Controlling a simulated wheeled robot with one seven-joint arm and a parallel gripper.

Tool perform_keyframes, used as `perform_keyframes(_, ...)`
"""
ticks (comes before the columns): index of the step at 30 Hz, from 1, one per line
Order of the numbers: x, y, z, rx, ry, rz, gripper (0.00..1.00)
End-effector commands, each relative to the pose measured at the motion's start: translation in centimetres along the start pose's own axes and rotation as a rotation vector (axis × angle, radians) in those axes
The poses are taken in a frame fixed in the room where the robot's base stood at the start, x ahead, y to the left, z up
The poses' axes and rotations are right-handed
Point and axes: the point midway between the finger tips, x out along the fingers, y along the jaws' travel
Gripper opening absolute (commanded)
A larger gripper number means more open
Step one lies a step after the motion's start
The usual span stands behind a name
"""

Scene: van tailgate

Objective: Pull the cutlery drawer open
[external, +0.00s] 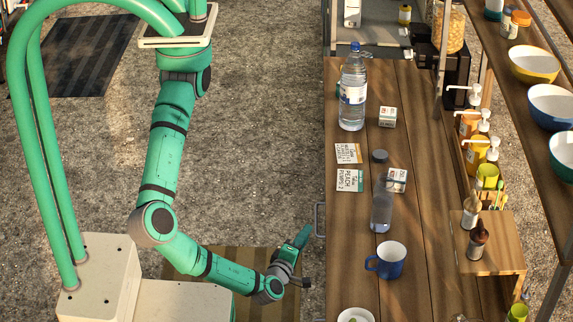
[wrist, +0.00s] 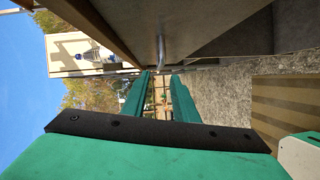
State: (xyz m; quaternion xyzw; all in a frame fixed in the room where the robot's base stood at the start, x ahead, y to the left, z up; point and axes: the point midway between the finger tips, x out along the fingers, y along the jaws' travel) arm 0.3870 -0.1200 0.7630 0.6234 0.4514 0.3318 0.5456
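The cutlery drawer's front is hidden under the counter in the external view. A grey bar handle (external: 319,219) stands out from the counter's left edge, and no drawer body shows beyond that edge. In the wrist view a metal handle (wrist: 160,48) sits on the panel above the fingertips. My gripper (external: 304,236) is left of the handle, beside the counter edge, with its green fingers angled up the picture. In the wrist view my gripper (wrist: 160,76) shows two fingers with a clear gap and nothing held. The handle appears beyond the fingertips, not between them.
A wooden box (external: 490,262) and shelf bowls (external: 535,65) are to the right.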

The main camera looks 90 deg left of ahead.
Motion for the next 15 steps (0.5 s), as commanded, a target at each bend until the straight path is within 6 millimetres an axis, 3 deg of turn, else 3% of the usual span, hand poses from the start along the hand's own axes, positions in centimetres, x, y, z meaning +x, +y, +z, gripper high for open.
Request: perform_keyframes(15,8.2,0.0,-0.1,0.003,0.001,0.0,0.26)
